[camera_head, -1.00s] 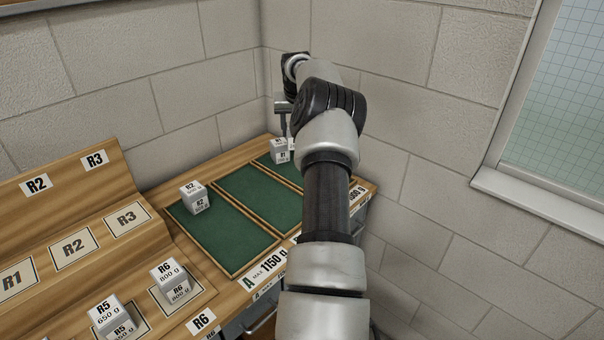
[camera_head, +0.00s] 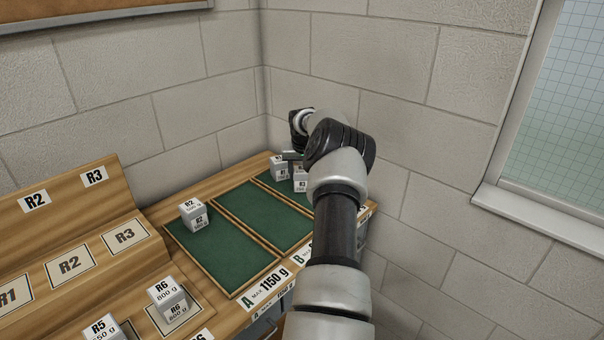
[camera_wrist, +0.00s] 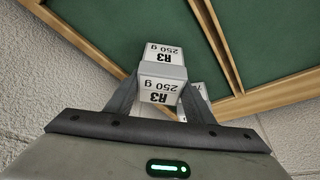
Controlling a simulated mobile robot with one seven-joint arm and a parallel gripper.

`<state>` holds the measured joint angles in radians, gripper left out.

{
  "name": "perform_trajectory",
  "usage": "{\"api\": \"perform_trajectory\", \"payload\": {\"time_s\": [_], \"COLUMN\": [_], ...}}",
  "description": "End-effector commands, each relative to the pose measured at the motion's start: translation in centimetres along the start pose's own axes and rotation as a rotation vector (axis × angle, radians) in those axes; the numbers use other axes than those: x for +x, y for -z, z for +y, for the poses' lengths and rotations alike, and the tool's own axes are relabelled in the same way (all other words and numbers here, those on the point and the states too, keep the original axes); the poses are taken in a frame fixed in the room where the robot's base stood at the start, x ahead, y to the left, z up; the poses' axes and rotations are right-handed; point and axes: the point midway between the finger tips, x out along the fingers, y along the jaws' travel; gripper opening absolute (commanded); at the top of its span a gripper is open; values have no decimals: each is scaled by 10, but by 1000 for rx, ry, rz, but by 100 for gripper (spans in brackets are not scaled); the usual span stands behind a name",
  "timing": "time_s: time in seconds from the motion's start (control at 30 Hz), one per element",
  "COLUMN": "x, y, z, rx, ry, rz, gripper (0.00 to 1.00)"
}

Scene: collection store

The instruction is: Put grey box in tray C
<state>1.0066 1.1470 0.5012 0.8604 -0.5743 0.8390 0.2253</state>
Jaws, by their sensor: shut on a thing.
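My gripper (camera_wrist: 155,100) is shut on a pale grey box marked R3 250 g (camera_wrist: 162,90); this box also shows in the head view (camera_head: 300,182). It is upright, at or just above the green floor of the far-right tray (camera_head: 275,183), the third after A and B. That tray's own label is hidden by my arm. A similar grey box marked R1 (camera_head: 279,172) stands close beside the held box, at the tray's back left. In the wrist view, another labelled box shows partly behind my finger (camera_wrist: 195,98). Whether the held box touches the floor I cannot tell.
Tray A (camera_head: 240,278) holds an R2 box (camera_head: 194,215) at its back left corner. Tray B (camera_head: 262,215) is empty where visible. A stepped wooden rack (camera_head: 70,225) with R6 (camera_head: 168,298) and R5 (camera_head: 104,330) boxes is at left. Walls (camera_head: 400,70) stand close behind.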

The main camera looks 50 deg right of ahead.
Motion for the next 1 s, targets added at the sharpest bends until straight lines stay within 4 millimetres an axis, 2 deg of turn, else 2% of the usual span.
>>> {"api": "perform_trajectory", "payload": {"time_s": [0.23, 0.27, 0.37, 0.63, 0.77, 0.87, 1.0], "x": [3, 4, 3, 2, -5, -20, -50], "y": [-1, -2, -1, -1, 1, 2, 2], "z": [0, 0, 0, 0, 0, 0, 0], "rx": [-1, -1, -1, -1, -1, -2, -2], "ry": [-1, -1, 0, 0, 0, -1, -2], "rz": [1, 0, -1, -1, 1, 2, 2], "gripper": [19, 50, 67, 67, 67, 67, 67]}}
